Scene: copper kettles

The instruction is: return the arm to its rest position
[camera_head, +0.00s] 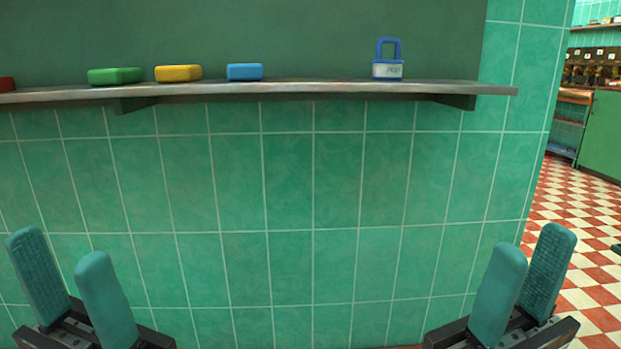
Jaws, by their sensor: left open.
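My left gripper (68,272) is at the lower left, its two teal fingers apart with nothing between them. My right gripper (526,272) is at the lower right, its two teal fingers also apart and empty. Both point upward in front of the tiled wall, well below the shelf. The rest of both arms is out of view.
A shelf (310,88) runs along the wall. It bears a red block (6,84), a green block (115,76), a yellow block (178,73), a blue block (245,72) and a blue-and-white padlock-shaped object (388,69). A checkered floor (575,215) opens at the right.

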